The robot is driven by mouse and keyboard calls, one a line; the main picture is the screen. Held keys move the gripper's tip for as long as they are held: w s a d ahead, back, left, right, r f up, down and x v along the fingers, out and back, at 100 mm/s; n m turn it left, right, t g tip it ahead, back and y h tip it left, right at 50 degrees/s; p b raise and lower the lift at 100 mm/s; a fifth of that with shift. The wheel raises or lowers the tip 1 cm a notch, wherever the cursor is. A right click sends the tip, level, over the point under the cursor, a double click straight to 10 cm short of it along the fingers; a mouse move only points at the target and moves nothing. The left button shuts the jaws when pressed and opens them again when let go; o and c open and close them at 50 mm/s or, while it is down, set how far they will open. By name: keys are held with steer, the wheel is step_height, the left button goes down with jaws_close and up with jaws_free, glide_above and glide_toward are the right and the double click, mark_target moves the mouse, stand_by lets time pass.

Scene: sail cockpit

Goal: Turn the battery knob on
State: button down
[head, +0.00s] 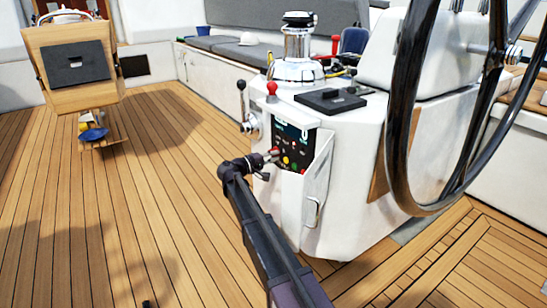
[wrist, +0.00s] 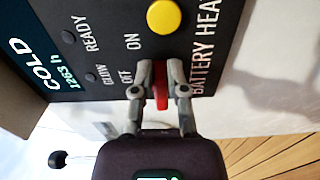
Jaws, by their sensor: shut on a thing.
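The battery knob is red and sits on a dark control panel (head: 307,134). In the wrist view the knob (wrist: 160,86) stands between the two grey fingers of my gripper (wrist: 159,78), which are closed on its sides. The knob's long side runs nearly up and down in this view; its pointer end is not clear. The printed words OFF and ON lie to its left and upper left, and BATTERY to its right. In the head view my gripper (head: 272,156) reaches the panel's lower left, and the knob is mostly hidden.
A yellow button (wrist: 164,17) is above the knob in the wrist view. In the head view a white flap (head: 319,168) stands open right of the panel. Levers (head: 241,100) rise at its left, and a large steering wheel (head: 395,120) is at right.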

steer(key=shift+w+d, duration=0.1)
steer(key=c, duration=0.7)
jaws_free()
steer(key=shift+o, duration=0.2)
steer(key=v, duration=1.2)
steer(key=shift+s, duration=0.2)
